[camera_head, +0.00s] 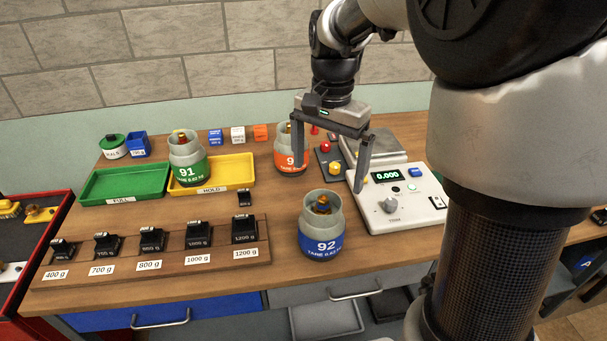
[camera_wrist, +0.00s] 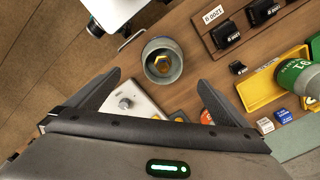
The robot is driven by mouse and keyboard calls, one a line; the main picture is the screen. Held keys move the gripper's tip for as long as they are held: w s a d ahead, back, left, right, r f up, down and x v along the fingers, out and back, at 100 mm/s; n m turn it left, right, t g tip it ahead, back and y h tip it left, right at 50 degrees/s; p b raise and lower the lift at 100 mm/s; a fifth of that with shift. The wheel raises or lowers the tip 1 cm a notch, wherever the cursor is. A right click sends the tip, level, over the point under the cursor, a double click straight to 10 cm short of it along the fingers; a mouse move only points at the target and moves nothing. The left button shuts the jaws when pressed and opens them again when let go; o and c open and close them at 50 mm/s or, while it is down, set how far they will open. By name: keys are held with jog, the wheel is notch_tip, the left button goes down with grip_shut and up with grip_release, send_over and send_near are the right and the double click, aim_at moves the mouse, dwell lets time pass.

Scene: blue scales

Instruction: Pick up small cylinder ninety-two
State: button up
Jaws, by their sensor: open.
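The small cylinder ninety-two (camera_head: 321,229) is grey with a blue band marked 92 and a brass valve inside its collar. It stands upright near the front edge of the wooden bench, and in the wrist view it shows from above (camera_wrist: 162,60). My gripper (camera_head: 330,172) is open and empty, above and behind the cylinder in the head view. In the wrist view the two fingers of my gripper (camera_wrist: 160,85) are spread wide, with the cylinder beyond them, apart from both.
A scale with a 0.000 display (camera_head: 400,199) stands right of the cylinder. An orange-banded cylinder (camera_head: 289,158) is behind it, partly hidden by my gripper. Green-banded cylinder 91 (camera_head: 188,160) stands at the yellow tray (camera_head: 238,166). A rack of black weights (camera_head: 150,262) lies left.

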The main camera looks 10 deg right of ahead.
aim_at(324, 208)
notch_tip(324, 208, down, 12)
jog(key=shift+w+f+b, duration=0.1)
jog(key=shift+f+b, duration=0.1)
jog(key=shift+b, duration=0.15)
jog(key=shift+w+a+f, duration=0.1)
jog(key=shift+w+f, duration=0.05)
jog(key=shift+f, duration=1.15)
jog(key=shift+w+a+f, duration=0.1)
jog(key=shift+f, duration=1.2)
jog(key=c, duration=1.7)
jog(key=shift+w+r, duration=0.1)
jog(key=shift+c, duration=0.2)
